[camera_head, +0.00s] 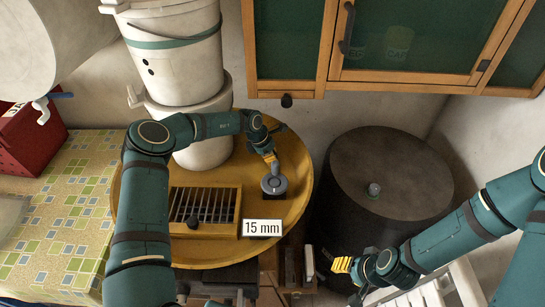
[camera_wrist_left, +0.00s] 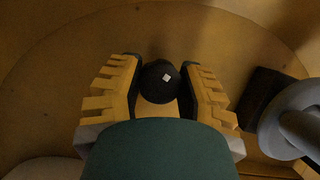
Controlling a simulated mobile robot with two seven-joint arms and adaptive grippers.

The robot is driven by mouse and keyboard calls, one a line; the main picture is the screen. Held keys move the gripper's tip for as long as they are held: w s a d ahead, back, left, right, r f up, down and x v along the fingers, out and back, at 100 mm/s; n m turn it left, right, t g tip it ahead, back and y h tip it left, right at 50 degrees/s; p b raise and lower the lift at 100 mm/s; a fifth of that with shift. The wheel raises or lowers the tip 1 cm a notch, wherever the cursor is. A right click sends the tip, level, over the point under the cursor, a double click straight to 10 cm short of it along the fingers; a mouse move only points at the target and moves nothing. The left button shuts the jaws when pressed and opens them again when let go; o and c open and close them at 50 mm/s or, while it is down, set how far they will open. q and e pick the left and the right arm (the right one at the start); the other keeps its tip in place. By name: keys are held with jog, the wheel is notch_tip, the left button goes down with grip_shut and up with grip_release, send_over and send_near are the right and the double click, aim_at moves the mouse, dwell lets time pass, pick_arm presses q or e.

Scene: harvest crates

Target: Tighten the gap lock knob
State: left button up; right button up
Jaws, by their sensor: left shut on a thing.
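A round black knob (camera_wrist_left: 160,80) with a small white square mark shows between my left gripper's fingers in the left wrist view. I take it for the gap lock knob. My left gripper (camera_wrist_left: 158,92) is shut on it, with one yellow finger on each side. In the head view my left gripper (camera_head: 270,156) reaches down over the yellow round pan (camera_head: 292,160), just behind a grey round dial (camera_head: 273,185); the held knob is hidden there. The dial also shows at the right of the left wrist view (camera_wrist_left: 296,122). My right gripper (camera_head: 342,265) is at the lower right, away from the pan.
A "15 mm" label (camera_head: 262,227) stands in front of the dial. A slatted grate (camera_head: 203,208) with a small black knob (camera_head: 193,222) is left of it. A white bucket (camera_head: 175,60) stands behind, a dark drum (camera_head: 390,175) to the right.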

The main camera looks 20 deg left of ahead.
pick_arm(q)
jog(key=m+g+b, duration=0.1)
jog(key=m, duration=0.1)
jog(key=shift+f+m, duration=0.2)
jog(key=shift+m, duration=0.2)
jog(key=m+g+b, duration=0.1)
jog(key=m+b, duration=0.1)
jog(key=m, duration=0.1)
jog(key=shift+d+m+g, duration=0.1)
jog(key=shift+m+g, duration=0.2)
jog(key=m+g+b, duration=0.2)
jog(key=m, duration=0.3)
jog(key=shift+b, duration=0.4)
jog(key=shift+r+m+g+y+b, duration=0.1)
jog(key=shift+m+g+y+b, duration=0.45)
jog(key=shift+m, duration=1.05)
jog(key=o, duration=1.2)
jog(key=shift+r, duration=0.1)
